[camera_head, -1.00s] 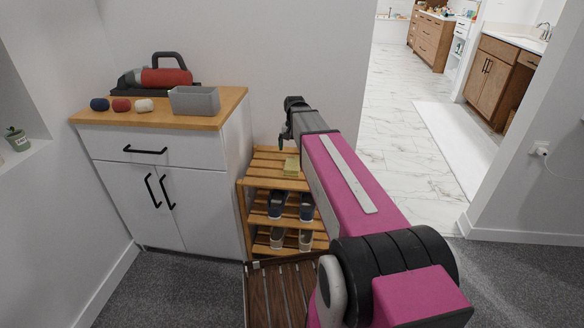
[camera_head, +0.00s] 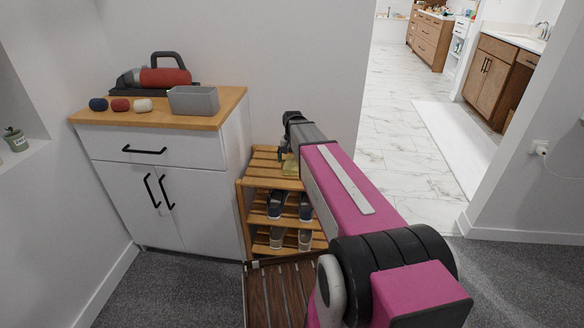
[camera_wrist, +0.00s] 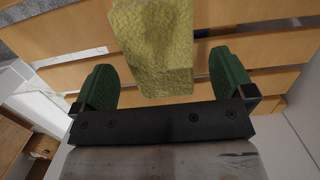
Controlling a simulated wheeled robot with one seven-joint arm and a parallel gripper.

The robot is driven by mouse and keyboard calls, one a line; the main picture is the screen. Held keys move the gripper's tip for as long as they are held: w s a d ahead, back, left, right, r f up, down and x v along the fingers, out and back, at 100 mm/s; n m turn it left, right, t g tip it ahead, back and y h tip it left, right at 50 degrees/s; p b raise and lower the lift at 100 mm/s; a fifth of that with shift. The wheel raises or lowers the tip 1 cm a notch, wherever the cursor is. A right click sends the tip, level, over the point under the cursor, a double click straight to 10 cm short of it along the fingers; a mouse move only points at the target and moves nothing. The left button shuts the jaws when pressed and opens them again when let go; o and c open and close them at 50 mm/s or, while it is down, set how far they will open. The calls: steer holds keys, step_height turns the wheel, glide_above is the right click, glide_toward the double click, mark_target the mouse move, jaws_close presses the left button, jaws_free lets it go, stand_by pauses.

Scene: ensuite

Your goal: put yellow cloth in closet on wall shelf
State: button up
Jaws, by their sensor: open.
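The yellow cloth (camera_head: 290,165) lies on the top slats of a wooden shoe rack in the head view, partly hidden by my gripper (camera_head: 285,151). In the wrist view the folded cloth (camera_wrist: 157,48) sits between the two green finger pads of my gripper (camera_wrist: 166,84). The fingers are open, with a visible gap on each side of the cloth. The white cabinet (camera_head: 150,190) with black handles stands left of the rack, its doors and drawer shut. A recessed wall shelf (camera_head: 22,158) shows at the far left edge.
The slatted rack (camera_head: 262,180) holds shoes on its lower levels. On the cabinet top are a grey bin (camera_head: 194,100), a red handheld vacuum (camera_head: 165,77) and several small rolled bundles (camera_head: 121,105). A small potted plant (camera_head: 16,139) stands on the wall shelf.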

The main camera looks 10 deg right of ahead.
steer(key=shift+s+f, duration=0.2)
steer(key=shift+f, duration=1.2)
steer(key=c, duration=1)
steer(key=shift+c, duration=0.2)
steer(key=shift+r, duration=0.2)
steer(key=shift+r, duration=0.55)
step_height(320, 180, up, 3)
steer(key=shift+f, duration=0.2)
steer(key=s+a+r, duration=0.6)
steer(key=a+r, duration=0.1)
steer(key=a, duration=0.3)
steer(key=s+d+r+n, duration=0.4)
steer(key=s+d+r, duration=0.1)
steer(key=d+r, duration=0.6)
steer(key=s+a+f, duration=0.1)
steer(key=s+f, duration=0.6)
steer(key=f, duration=0.2)
steer(key=shift+s, duration=0.25)
